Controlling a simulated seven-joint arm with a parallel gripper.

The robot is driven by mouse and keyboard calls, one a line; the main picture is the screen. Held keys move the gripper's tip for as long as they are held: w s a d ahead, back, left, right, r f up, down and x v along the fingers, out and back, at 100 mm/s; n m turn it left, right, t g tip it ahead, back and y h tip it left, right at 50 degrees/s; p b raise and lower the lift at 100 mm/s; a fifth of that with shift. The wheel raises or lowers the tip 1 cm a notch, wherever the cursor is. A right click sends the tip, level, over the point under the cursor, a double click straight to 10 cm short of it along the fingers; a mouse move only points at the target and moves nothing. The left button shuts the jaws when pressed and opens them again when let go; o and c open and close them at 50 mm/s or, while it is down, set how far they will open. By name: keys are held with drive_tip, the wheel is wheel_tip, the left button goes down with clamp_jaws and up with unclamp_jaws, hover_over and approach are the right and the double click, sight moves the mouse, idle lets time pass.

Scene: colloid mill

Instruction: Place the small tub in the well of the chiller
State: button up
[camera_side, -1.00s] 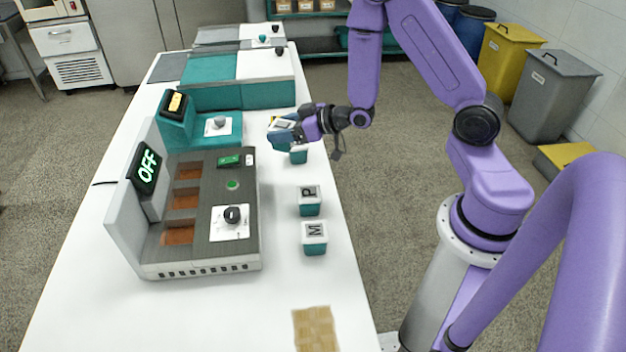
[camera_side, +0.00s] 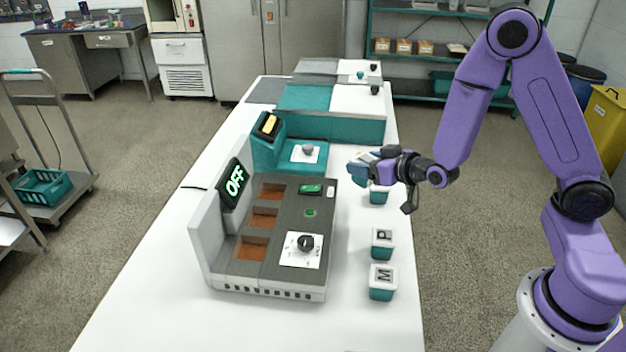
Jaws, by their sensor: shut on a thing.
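My gripper (camera_side: 366,168) is shut on a small teal tub with a pale lid (camera_side: 361,158), held above the table near its right side. The lid's marking is too small to read, and the fingers partly hide the tub. A grey machine (camera_side: 268,238) with three brown wells (camera_side: 264,217) in a row and a green "OFF" display (camera_side: 235,181) stands on the table, left of and nearer than my gripper. I cannot tell from a label that it is the chiller. The held tub is clear of the wells.
Lidded teal tubs marked P (camera_side: 382,243) and M (camera_side: 381,282) stand right of the machine. Another tub (camera_side: 378,195) stands just below my gripper. A teal device (camera_side: 287,152) with a knob and yellow display stands behind. The front of the white table (camera_side: 150,310) is clear.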

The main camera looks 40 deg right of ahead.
drive_tip(key=w+r+n+y, duration=0.1)
drive_tip(key=w+n+y, duration=0.25)
drive_tip(key=w, duration=0.35)
drive_tip(key=shift+d+n+g+y, duration=1)
drive_tip(key=shift+d+n+y, duration=0.4)
drive_tip(key=shift+d, duration=0.55)
drive_tip(key=n+g+y, duration=0.2)
drive_tip(key=y, duration=0.1)
hover_over(343, 175)
drive_tip(key=shift+h, duration=0.25)
wheel_tip(343, 175, down, 12)
drive_tip(key=shift+s+r, duration=0.1)
drive_tip(key=shift+f, duration=1.65)
drive_tip(key=shift+f, duration=0.15)
